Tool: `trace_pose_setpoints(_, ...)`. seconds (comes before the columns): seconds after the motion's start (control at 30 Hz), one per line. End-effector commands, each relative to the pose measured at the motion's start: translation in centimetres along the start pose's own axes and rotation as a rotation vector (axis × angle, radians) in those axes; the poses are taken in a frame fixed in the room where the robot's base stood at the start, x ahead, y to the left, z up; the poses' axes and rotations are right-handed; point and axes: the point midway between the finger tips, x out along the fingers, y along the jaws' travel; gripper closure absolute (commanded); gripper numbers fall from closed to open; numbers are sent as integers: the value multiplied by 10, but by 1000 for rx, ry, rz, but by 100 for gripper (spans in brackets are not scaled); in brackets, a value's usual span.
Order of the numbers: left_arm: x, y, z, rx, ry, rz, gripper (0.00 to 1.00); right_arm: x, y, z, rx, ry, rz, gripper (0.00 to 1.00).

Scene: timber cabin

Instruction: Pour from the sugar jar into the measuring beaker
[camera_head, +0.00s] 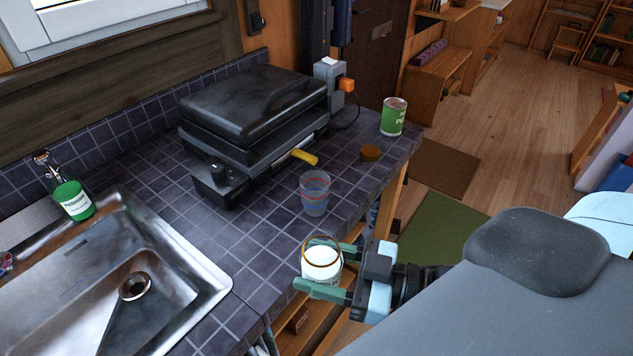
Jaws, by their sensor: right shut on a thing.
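The sugar jar (322,262) is a clear jar with a brownish rim and white contents. My right gripper (318,268) is shut on it, one green finger on each side, and holds it upright at the front edge of the counter. The measuring beaker (314,194) is a clear, bluish cup with red markings. It stands upright on the tiled counter, beyond the jar and apart from it. My left gripper is not in view.
A black grill (252,105) with a yellow-tipped handle stands behind the beaker. A brown round lid (370,153) and a green can (393,117) are at the counter's far right end. A metal sink (190,262) and a green-labelled bottle (73,199) are at left.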

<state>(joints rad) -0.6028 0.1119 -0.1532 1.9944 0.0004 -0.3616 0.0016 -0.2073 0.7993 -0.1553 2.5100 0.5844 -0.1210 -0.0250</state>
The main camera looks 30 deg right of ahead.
Motion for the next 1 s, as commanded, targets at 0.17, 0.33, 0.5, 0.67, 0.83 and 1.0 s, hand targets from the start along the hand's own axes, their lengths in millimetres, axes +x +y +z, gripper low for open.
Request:
trace_pose_setpoints(0.17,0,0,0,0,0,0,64,10,10,-2,3,8,87,77)
trace_pose_setpoints(0.33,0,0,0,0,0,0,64,19,21,-4,2,7,177,77)
trace_pose_setpoints(0.5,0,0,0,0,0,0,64,26,32,-6,4,6,274,77)
trace_pose_setpoints(0.67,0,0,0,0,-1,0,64,31,44,-8,4,3,372,77)
trace_pose_setpoints(0.83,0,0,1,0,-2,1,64,36,58,-9,4,2,482,77)
trace_pose_setpoints(1.0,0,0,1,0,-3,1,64,39,70,-9,4,1,587,77)
